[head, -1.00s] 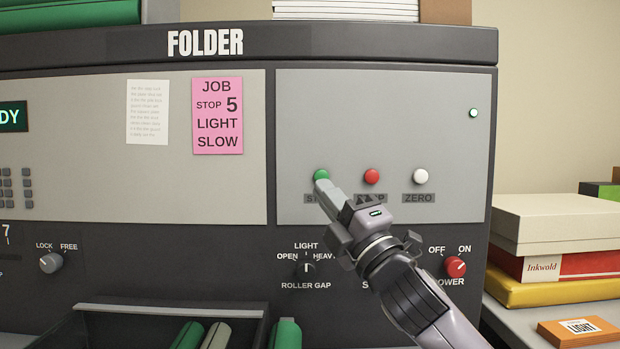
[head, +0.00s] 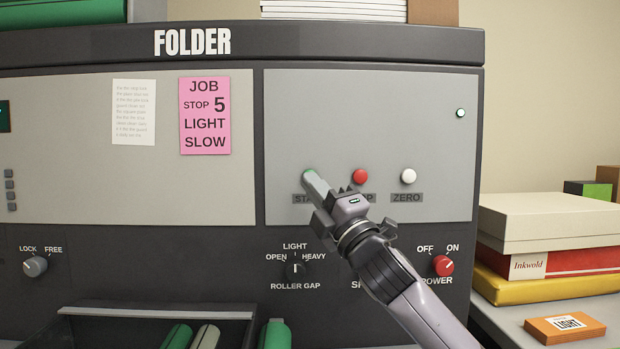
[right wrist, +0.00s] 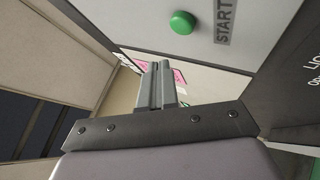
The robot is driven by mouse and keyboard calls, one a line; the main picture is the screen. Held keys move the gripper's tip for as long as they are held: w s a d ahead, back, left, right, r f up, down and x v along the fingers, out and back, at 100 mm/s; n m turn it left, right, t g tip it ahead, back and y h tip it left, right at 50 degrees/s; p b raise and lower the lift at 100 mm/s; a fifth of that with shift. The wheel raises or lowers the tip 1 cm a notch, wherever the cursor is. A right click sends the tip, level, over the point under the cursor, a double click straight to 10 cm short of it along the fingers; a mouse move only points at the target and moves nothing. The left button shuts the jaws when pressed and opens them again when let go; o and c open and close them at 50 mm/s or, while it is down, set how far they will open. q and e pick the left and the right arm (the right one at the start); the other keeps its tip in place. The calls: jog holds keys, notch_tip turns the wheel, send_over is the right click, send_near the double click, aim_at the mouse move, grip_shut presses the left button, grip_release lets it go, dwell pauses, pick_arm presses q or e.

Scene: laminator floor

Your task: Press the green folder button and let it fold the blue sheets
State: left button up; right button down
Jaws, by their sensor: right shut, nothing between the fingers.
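The green button above the START label is almost wholly hidden in the head view by my right gripper's fingertips (head: 312,181). In the right wrist view the round green button (right wrist: 182,22) shows whole beside the START label (right wrist: 225,20). My right gripper (right wrist: 161,68) is shut and empty, its tips below the button in that picture. A small gap seems to remain, but I cannot be sure of contact. The folder (head: 370,110) is a wide grey machine with a dark frame. No blue sheets are in view. My left gripper is not in view.
Right of the green button are a red button (head: 360,176) and a white ZERO button (head: 408,176). Below are a roller gap knob (head: 296,270) and a red power knob (head: 443,265) between OFF and ON. A tray (head: 150,311) holds green and cream rolls. Boxes (head: 550,222) stand at right.

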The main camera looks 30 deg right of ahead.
jog(key=shift+w+d, duration=0.35)
jog(key=shift+w, duration=0.25)
jog(key=shift+w+d, duration=0.35)
jog(key=shift+w, duration=0.2)
jog(key=shift+w+p, duration=0.1)
jog(key=shift+p, duration=0.2)
dwell(1.0)
jog(key=shift+w+d, duration=0.2)
jog(key=shift+w, duration=0.1)
